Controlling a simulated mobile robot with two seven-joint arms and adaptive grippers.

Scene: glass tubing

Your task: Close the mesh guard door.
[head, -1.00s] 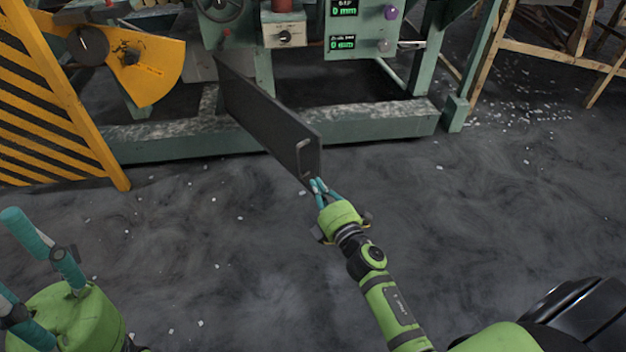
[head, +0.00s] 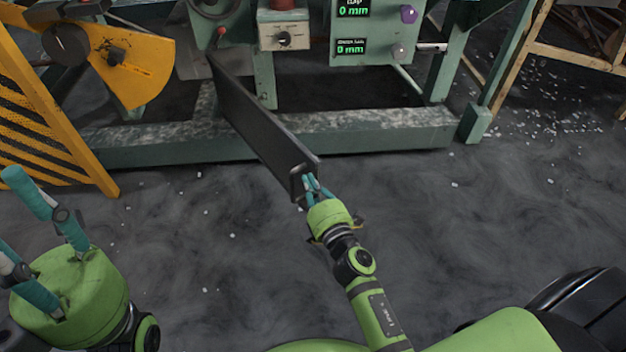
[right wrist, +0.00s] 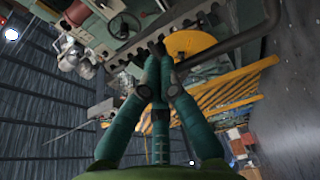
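The guard door (head: 252,122) is a dark grey panel swung out from the green machine, standing edge-on towards me in the head view. No mesh can be made out on its face there. Its near end carries a bar handle (head: 296,184). My right gripper (head: 311,186) is at this handle, its teal fingers closed together around it. In the right wrist view the fingers (right wrist: 160,82) converge at the dark handle bar (right wrist: 235,45); the exact contact is partly hidden. My left gripper (head: 38,240) is at lower left, fingers spread, empty and far from the door.
The green machine (head: 270,142) with its base beam stands behind the door. A yellow-black striped guard (head: 45,130) and a yellow plate (head: 135,65) are at left. Wooden framing (head: 560,55) stands at upper right.

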